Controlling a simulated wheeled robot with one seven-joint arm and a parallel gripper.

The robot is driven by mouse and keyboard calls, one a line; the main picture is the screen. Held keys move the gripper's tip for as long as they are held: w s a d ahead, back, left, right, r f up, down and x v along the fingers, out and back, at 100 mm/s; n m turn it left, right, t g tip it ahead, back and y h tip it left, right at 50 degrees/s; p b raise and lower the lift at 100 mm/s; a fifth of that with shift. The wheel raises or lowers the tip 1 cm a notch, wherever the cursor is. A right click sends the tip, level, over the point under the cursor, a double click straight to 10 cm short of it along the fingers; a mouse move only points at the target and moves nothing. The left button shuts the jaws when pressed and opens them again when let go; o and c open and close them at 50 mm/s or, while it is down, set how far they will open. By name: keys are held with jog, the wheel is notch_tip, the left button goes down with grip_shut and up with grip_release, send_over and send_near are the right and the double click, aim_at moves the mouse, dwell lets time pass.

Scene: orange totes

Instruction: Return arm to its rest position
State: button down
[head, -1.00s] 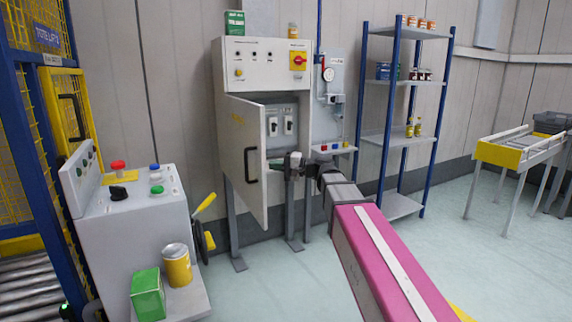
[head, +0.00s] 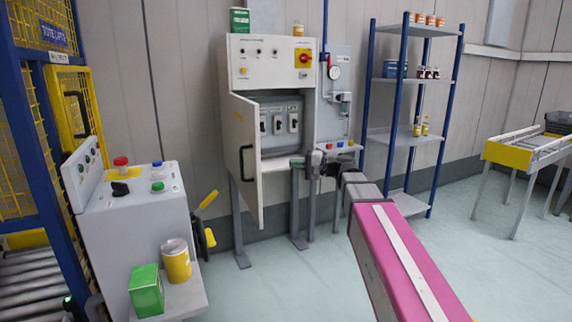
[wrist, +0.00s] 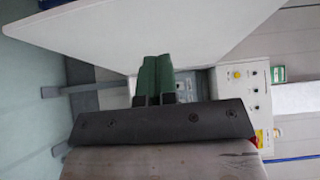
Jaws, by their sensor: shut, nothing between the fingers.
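My pink arm (head: 405,265) reaches in from the lower right in the head view. My gripper (head: 297,162) is in front of the lower right of the open control cabinet. In the wrist view its two green fingers (wrist: 154,80) lie side by side, shut, with nothing seen between them. The grey cabinet (head: 270,62) has its door (head: 246,160) swung open to the left. Several breaker switches (head: 278,123) show inside. The gripper appears clear of the door and the switches.
A grey console (head: 135,215) with buttons stands at the left, with a green box (head: 146,290) and a yellow can (head: 176,262) on its ledge. A blue-post shelf (head: 410,82) stands right of the cabinet. A conveyor (head: 508,155) is at far right. Floor between is clear.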

jog(key=s+d, duration=0.2)
jog(key=d, duration=0.4)
jog(key=s+d+f+h, duration=0.2)
jog(key=f+h, duration=0.1)
jog(key=f, duration=0.5)
jog(key=s+d+f+g+h, duration=0.1)
jog(key=s+d+f+h, duration=0.15)
jog(key=f, duration=0.65)
jog(key=s+d+f+h, duration=0.1)
jog(key=f+h, duration=0.3)
jog(key=f, duration=0.4)
jog(key=s+d+f+n+g+h, duration=0.1)
jog(key=s+d+f+h, duration=0.3)
jog(key=d+f, duration=0.2)
jog(key=s+d+f+h, duration=0.4)
jog(key=s+d+f, duration=0.1)
jog(key=f, duration=0.4)
jog(key=shift+d+n+g, duration=0.4)
jog(key=shift+d, duration=0.25)
jog(key=shift+w+a, duration=0.1)
